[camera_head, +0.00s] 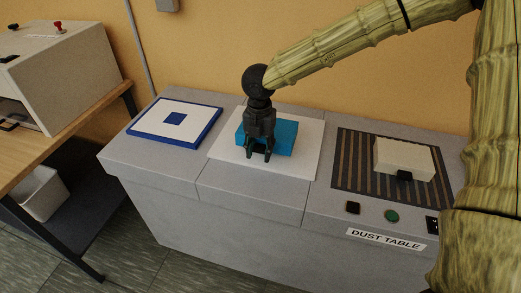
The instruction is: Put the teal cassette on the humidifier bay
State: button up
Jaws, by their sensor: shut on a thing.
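The teal cassette (284,137) is a flat blue-teal block over a white square pad (305,162) in the middle of the grey counter. My gripper (259,155) comes down over the cassette from above, at its front left part, and is shut on it. The gripper hides part of the cassette. I cannot tell whether the cassette rests on the pad or is slightly above it. No label marks the humidifier bay. A white panel with a blue border and a blue centre square (174,119) lies on the counter to the left.
To the right, a cream block (404,158) sits on a dark striped grate (350,172) behind the "DUST TABLE" label (386,238). A green button (391,216) is at the front. A beige machine (66,73) stands on a wooden table at left, with a white bin (42,193) below.

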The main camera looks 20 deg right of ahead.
aim_at(260, 161)
jog(key=shift+w+d, duration=0.1)
jog(key=shift+w, duration=0.2)
jog(key=shift+w+d+f+p, duration=0.15)
jog(key=shift+w+f+p, duration=0.15)
jog(key=shift+f, duration=0.2)
jog(key=shift+w+d+f+p, duration=0.15)
jog(key=shift+w+f+p, duration=0.1)
jog(key=shift+f, duration=0.25)
jog(key=shift+f+p, duration=0.2)
jog(key=shift+p, duration=0.3)
jog(key=shift+f, duration=0.4)
jog(key=shift+f, duration=0.15)
jog(key=o, duration=1.2)
jog(key=shift+f+b, duration=0.2)
jog(key=shift+b, duration=0.25)
